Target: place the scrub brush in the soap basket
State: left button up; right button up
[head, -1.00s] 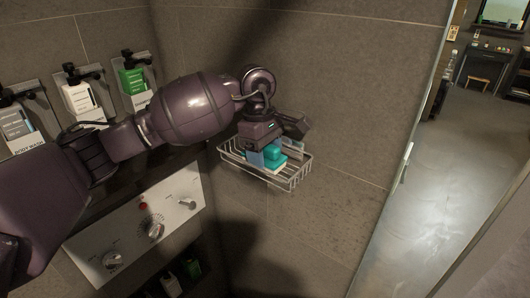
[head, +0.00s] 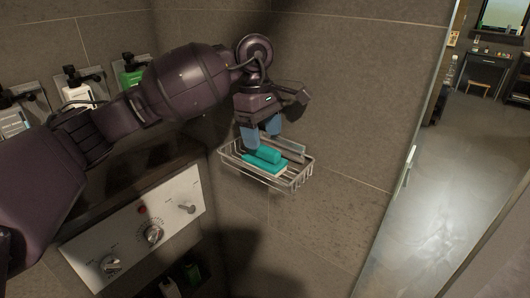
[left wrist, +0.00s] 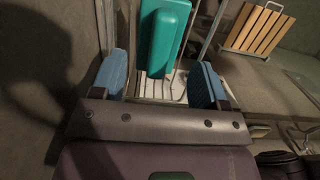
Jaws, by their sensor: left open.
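The teal scrub brush (head: 265,161) with a pale underside lies inside the wire soap basket (head: 288,184) on the tiled wall. It also shows in the left wrist view (left wrist: 164,40), between and ahead of the fingers. My left gripper (head: 262,141) is open just above the brush, its blue finger pads apart. In the left wrist view my left gripper (left wrist: 160,78) shows clear space between each pad and the brush. The basket's wires (left wrist: 188,88) show beneath the brush there. My right gripper is not in view.
Wall dispensers, including a green one (head: 132,77), hang at the left behind my arm. A control panel with knobs (head: 140,228) is below. A glass door edge (head: 408,160) stands at the right. A wooden slatted piece (left wrist: 257,30) shows in the wrist view.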

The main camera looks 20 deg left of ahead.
pick_arm(q)
jog(key=shift+w+a+r, duration=0.1)
jog(key=shift+a+r, duration=0.15)
jog(key=shift+r, duration=1.2)
jog(key=shift+a+r, duration=0.2)
jog(key=shift+r, duration=1.25)
